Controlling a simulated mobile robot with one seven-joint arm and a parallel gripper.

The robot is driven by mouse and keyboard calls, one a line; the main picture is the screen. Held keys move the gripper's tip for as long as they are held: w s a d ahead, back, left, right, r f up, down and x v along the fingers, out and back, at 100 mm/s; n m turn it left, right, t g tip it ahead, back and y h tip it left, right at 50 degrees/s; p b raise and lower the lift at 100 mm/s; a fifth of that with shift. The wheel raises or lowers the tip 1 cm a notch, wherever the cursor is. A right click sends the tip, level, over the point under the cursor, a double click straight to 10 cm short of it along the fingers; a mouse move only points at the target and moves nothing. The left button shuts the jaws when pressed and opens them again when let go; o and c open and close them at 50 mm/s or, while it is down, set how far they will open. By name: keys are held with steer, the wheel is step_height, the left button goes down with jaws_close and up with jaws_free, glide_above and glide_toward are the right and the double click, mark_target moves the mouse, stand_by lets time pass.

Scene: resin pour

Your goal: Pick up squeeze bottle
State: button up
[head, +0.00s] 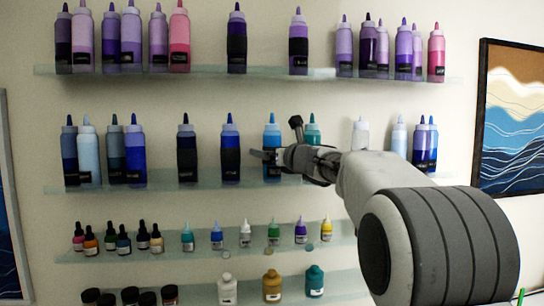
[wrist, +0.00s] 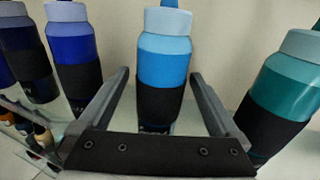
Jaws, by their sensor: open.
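A light blue squeeze bottle (head: 271,138) with a black band stands upright on the second glass shelf in the head view. In the wrist view the same blue bottle (wrist: 165,62) stands in the middle, between and beyond the open fingers. My gripper (head: 268,157) is at the bottle's height in the head view, and its fingers partly cover the bottle. In the wrist view my gripper (wrist: 160,88) is open with a finger on either side of the bottle's black band. I cannot tell whether either finger touches it.
A teal bottle (wrist: 286,90) stands close on the right and a dark blue bottle (wrist: 72,50) on the left. The glass shelf (head: 215,186) holds several more bottles. Another shelf of bottles (head: 210,72) is above, and small dropper bottles (head: 123,240) stand below.

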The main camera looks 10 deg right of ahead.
mark_target(274, 126)
steer(key=shift+r, duration=0.1)
jaws_close()
stand_by(0.4)
steer(key=shift+s+r, duration=0.25)
steer(key=shift+r, duration=0.2)
step_height(274, 126, up, 7)
steer(key=p, duration=0.4)
steer(key=shift+s+f+b, duration=0.6)
steer(key=shift+s+b, duration=0.2)
steer(key=shift+b, duration=0.2)
steer(key=s+b, duration=0.3)
steer(key=s, duration=1.5)
steer(key=shift+r, duration=0.1)
